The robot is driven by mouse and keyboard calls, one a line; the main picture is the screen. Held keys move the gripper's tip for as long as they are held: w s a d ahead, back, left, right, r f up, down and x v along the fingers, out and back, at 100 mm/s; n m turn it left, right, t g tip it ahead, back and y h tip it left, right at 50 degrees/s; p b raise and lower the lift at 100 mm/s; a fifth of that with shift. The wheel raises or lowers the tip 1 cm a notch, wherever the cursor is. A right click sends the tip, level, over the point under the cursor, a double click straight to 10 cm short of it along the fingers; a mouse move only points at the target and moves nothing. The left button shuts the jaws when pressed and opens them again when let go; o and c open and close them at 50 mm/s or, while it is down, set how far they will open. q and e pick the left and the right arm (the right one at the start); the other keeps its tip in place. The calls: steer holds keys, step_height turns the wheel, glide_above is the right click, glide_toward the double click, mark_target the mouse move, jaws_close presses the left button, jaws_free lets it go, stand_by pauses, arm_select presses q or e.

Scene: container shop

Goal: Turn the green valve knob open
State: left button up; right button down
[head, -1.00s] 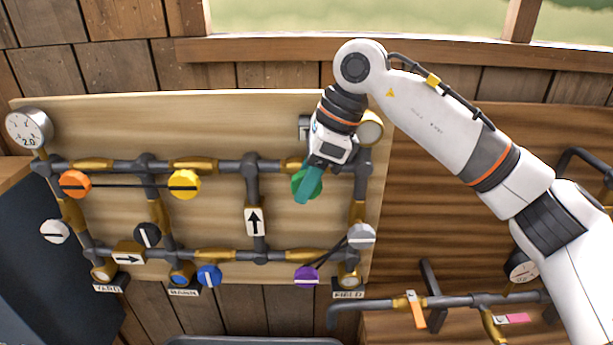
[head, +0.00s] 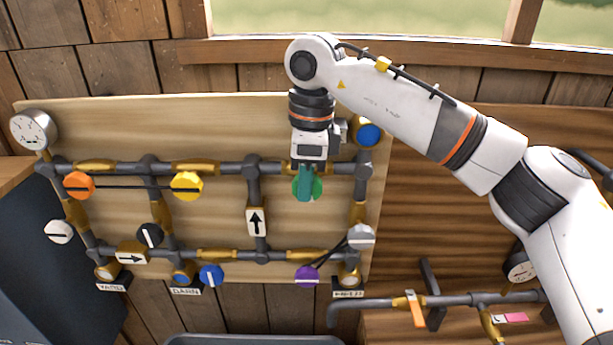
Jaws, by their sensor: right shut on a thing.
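The green valve knob (head: 316,188) is on the upper pipe at the right part of the wooden board. Green shows on both sides of the fingers, which stand about upright. My left gripper is not in view.
Orange (head: 79,185), yellow (head: 187,185), white (head: 59,231), black (head: 149,235), blue (head: 211,276) and purple (head: 307,276) knobs sit along the pipes. A gauge (head: 34,129) is at the upper left. A blue disc (head: 369,134) is right of my wrist.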

steer(key=shift+a+r+h+p, duration=0.15)
steer(key=shift+h+p, duration=0.5)
steer(key=shift+h, duration=0.85)
steer(key=c, duration=1.4)
jaws_free()
steer(key=shift+o, duration=0.2)
steer(key=shift+f, duration=0.2)
steer(key=shift+r, duration=0.1)
